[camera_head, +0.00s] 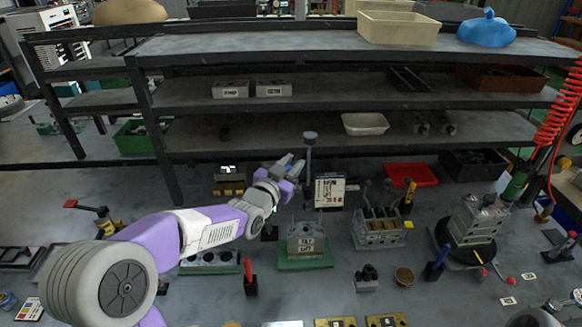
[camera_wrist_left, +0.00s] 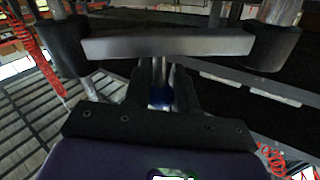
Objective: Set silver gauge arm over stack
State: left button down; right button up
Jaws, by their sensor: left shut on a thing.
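The stack (camera_head: 306,243) of labelled grey blocks sits on a green base plate (camera_head: 304,264) in the head view. A thin upright grey post with a round dark cap (camera_head: 310,135) stands behind it. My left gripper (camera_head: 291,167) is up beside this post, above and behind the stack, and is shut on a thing. In the left wrist view a silver bar (camera_wrist_left: 165,43) lies crosswise between dark pads; I take it for the silver gauge arm. The jaw contact is too small and partly hidden in the head view. My right gripper is not seen.
A multi-bore block (camera_head: 380,230) and a grey valve block on a dark round base (camera_head: 472,252) stand to the right. A red-handled tool (camera_head: 249,278) stands at front left of the stack. Shelves (camera_head: 340,95) rise behind the gripper. A red tray (camera_head: 411,174) lies at the back.

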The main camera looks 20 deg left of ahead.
pick_arm(q)
jog(key=c, duration=0.9)
grip_release()
jog(key=shift+s, duration=0.1)
jog(key=s, duration=0.5)
jog(key=s+a, duration=0.1)
jog(key=s, duration=0.1)
jog(key=shift+s, duration=0.25)
